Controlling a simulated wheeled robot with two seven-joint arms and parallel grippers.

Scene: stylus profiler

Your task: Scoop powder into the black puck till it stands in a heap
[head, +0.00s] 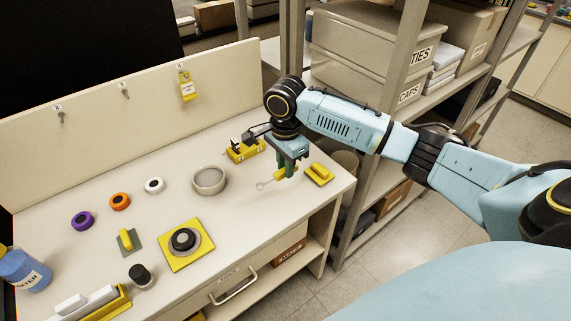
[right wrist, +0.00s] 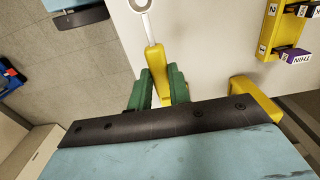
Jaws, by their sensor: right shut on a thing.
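My right gripper (head: 287,172) is shut on the yellow handle of a scoop (head: 262,186), at the right of the bench. In the right wrist view the green fingers (right wrist: 160,88) pinch the yellow handle (right wrist: 156,62), and the scoop's pale round end (right wrist: 140,4) points away, cut by the top edge. The black puck (head: 184,241), dark with a grey centre, sits on a yellow square plate at the front middle; I see no heap on it. A round grey-white bowl (head: 209,180) stands between puck and scoop; its contents are hard to make out. My left gripper is out of view.
A yellow block (head: 319,174) lies right of my gripper, near the bench's right edge. A yellow rack (head: 245,150) stands behind. Purple, orange and white rings (head: 154,185) lie left of the bowl. A dark-topped jar (head: 140,275) and a blue water bottle (head: 24,270) stand at front left.

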